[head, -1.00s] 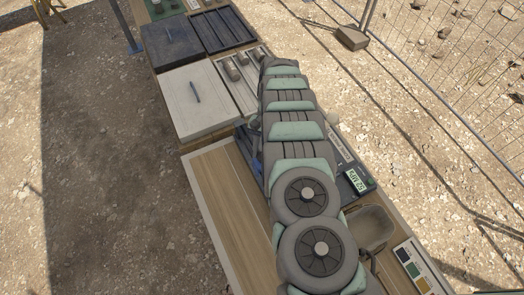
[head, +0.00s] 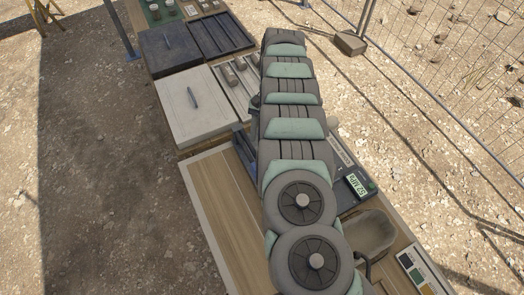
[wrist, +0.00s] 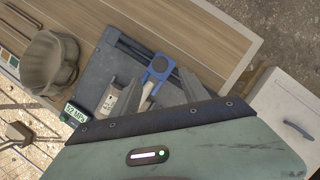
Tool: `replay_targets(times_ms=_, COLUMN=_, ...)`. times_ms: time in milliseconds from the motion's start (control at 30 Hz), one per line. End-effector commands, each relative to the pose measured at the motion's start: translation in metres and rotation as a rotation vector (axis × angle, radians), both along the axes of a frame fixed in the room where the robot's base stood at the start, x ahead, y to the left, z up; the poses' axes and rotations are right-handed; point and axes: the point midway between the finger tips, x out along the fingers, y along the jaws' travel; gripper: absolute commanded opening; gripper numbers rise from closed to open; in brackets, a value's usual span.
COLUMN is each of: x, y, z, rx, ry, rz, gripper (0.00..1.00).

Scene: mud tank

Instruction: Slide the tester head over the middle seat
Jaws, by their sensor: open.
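The tester is a dark flat base (wrist: 98,88) with a rail along one side; in the head view its right part (head: 345,196) shows beside my arm. The blue tester head (wrist: 160,68), with a round dark pad, sits on the base in the wrist view. My gripper (wrist: 154,82) is open, its two grey fingers on either side of the blue head's line. I cannot tell whether they touch it. A pale piece (wrist: 148,94) shows between the fingers. The seats cannot be made out, and my arm hides the gripper in the head view.
A lit display (head: 358,185) is on the tester. A grey bucket (head: 370,234) and a colour-patch card (head: 420,270) stand near. A pale lidded box (head: 195,105), a dark box (head: 168,50) and a tray (head: 220,35) lie beyond. The wooden board (head: 215,200) is clear.

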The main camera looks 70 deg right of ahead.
Motion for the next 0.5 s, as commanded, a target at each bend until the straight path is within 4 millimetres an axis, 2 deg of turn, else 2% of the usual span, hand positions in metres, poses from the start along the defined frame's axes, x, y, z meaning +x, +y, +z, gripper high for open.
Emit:
replay_targets(times_ms=233, x=0.001, y=-0.007, z=0.018, rx=0.002, ry=0.000, rz=0.001, gripper=0.53)
replay_targets(times_ms=500, x=0.001, y=-0.008, z=0.022, rx=0.002, ry=0.000, rz=0.001, gripper=0.53)
